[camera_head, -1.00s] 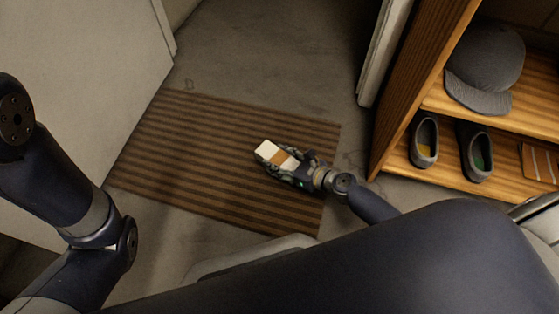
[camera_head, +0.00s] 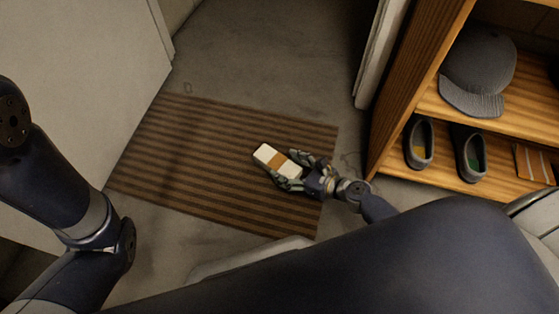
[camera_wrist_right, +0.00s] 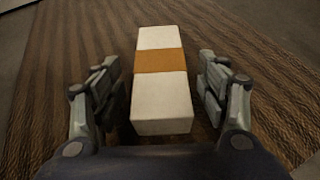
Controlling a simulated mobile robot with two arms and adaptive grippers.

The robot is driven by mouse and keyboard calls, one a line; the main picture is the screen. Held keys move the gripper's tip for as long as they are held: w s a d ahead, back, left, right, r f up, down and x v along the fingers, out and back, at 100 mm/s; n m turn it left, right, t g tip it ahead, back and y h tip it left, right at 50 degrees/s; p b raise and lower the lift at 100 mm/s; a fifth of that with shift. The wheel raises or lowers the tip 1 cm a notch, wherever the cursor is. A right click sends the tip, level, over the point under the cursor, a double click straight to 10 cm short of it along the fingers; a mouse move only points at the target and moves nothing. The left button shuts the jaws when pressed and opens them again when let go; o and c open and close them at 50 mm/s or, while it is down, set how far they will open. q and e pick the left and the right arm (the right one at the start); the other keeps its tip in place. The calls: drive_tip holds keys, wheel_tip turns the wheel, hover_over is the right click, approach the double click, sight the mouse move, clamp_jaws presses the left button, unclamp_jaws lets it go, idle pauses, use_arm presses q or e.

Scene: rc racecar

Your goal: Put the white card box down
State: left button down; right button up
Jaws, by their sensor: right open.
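The white card box (camera_head: 266,153) with an orange-brown band lies on the striped doormat (camera_head: 190,160). In the right wrist view the box (camera_wrist_right: 160,100) lies flat, lengthwise between my fingers, with a gap on each side. My right gripper (camera_head: 291,168) is open around the near end of the box. In the right wrist view the open fingers (camera_wrist_right: 162,88) stand apart from it. My left arm shows at the left of the head view, but its gripper is out of view.
A wooden shelf (camera_head: 420,100) stands at the right with a grey cap (camera_head: 478,65), a pair of shoes (camera_head: 470,152) and a striped wooden-looking item (camera_head: 533,163). A pale door panel (camera_head: 80,70) is at the left. The floor beyond the mat is clear.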

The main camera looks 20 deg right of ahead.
drive_tip(key=p+v, duration=0.2)
drive_tip(key=v, duration=0.5)
drive_tip(key=shift+s+d, duration=0.15)
